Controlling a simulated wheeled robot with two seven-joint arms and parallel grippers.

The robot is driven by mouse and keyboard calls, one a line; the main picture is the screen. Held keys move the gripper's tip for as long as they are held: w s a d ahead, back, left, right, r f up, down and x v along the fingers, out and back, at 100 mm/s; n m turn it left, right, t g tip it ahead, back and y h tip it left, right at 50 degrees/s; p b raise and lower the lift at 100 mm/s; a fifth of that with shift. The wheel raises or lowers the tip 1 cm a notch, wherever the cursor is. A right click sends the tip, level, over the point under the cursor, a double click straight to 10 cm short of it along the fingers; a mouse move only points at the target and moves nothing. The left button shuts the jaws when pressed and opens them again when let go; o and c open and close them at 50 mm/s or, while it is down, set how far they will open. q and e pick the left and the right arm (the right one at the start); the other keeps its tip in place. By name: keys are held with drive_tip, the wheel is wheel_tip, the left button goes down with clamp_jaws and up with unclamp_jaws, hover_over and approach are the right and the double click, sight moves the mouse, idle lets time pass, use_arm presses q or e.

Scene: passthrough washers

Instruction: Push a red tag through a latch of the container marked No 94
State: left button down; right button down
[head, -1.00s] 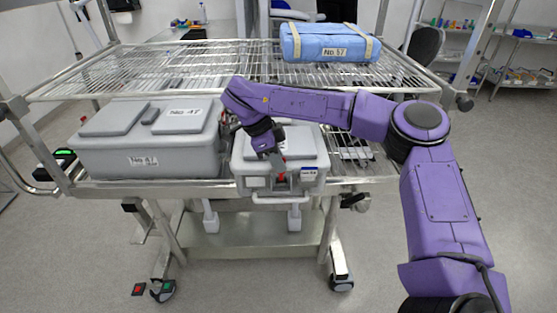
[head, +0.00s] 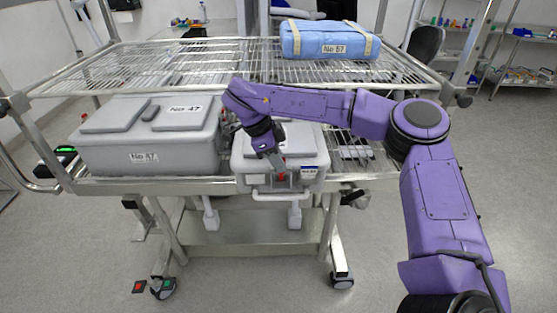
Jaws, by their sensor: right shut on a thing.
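A smaller grey container (head: 246,164) stands on the cart's lower wire shelf, right of the large one. A small blue-and-white label (head: 309,170) is on its front; its number is too small to read surely. A white handle bar (head: 285,194) runs across its lower front. My right gripper (head: 279,169) is at the container's front latch area, shut on a small red tag (head: 281,176). The fingers partly hide the tag and latch, so I cannot tell whether the tag is in the latch. My left gripper is not in view.
A large grey container (head: 105,160) marked No 47 stands to the left. A blue wrapped bundle (head: 305,45) marked No 57 lies on the upper wire shelf (head: 190,62), which is otherwise mostly clear. A shelving rack stands back right.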

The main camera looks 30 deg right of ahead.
drive_tip(key=c, duration=1.1)
unclamp_jaws()
drive_tip(key=shift+s+f, duration=0.2)
drive_tip(key=shift+f, duration=0.2)
drive_tip(key=shift+s+a+r, duration=0.1)
drive_tip(key=shift+o, duration=0.5)
